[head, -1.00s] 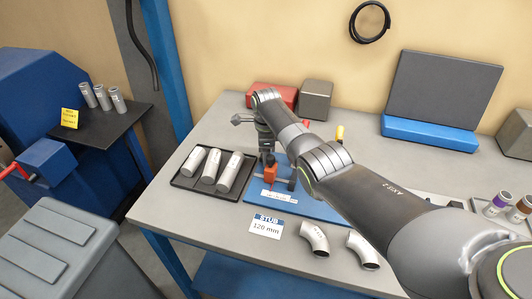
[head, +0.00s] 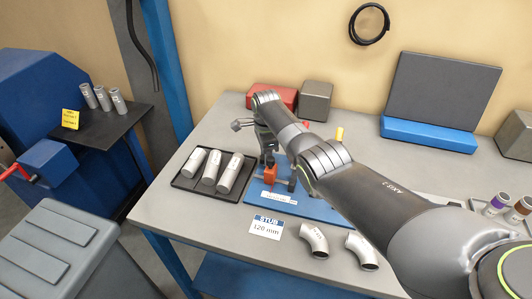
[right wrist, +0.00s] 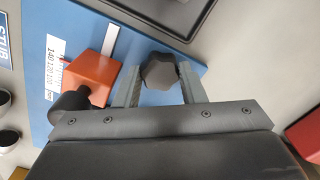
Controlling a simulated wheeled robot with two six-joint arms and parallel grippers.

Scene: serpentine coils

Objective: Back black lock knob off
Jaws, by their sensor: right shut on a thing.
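A dark, lobed lock knob (right wrist: 160,72) sits between the fingers of my right gripper (right wrist: 159,76) in the right wrist view, and the gripper is shut on it. Left of it is an orange block (right wrist: 94,78) with a round black knob (right wrist: 70,101) on its side. The orange block also shows in the head view (head: 270,175), on a blue base plate (head: 316,207) with a white scale. In the head view my right arm comes in from the right, and its wrist and the fixture hide the held knob. My left gripper is out of view.
A black tray (head: 181,184) with three grey tubes lies left of the blue plate. Two grey elbows (head: 314,240) (head: 361,251) and a "STUB 120 mm" card (head: 266,227) lie in front. A red box (head: 270,95) and a grey block (head: 315,101) stand behind.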

